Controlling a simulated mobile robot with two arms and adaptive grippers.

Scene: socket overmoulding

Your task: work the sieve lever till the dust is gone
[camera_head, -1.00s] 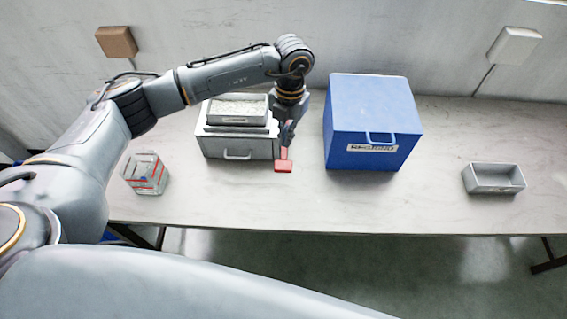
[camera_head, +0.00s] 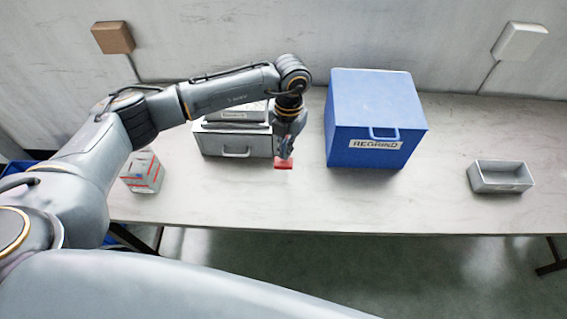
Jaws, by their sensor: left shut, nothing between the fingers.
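The sieve unit (camera_head: 210,145) is a grey box with a front handle, standing left of centre on the table. Its top tray (camera_head: 222,104) shows mostly its front edge; its contents are hard to see from here. The red lever pad (camera_head: 283,165) sticks out at the unit's front right corner. My left gripper (camera_head: 285,156) is shut and points down right at the red pad, with nothing held between its fingers. I cannot tell whether the fingertips touch the pad. The gripper hides the lever's stem. My right gripper is out of view.
A blue box labelled REGRIND (camera_head: 370,108) stands right of the sieve. A small open grey tray (camera_head: 500,186) lies at the far right. A clear container with red marks (camera_head: 143,177) stands at left, partly behind my arm. The table between is clear.

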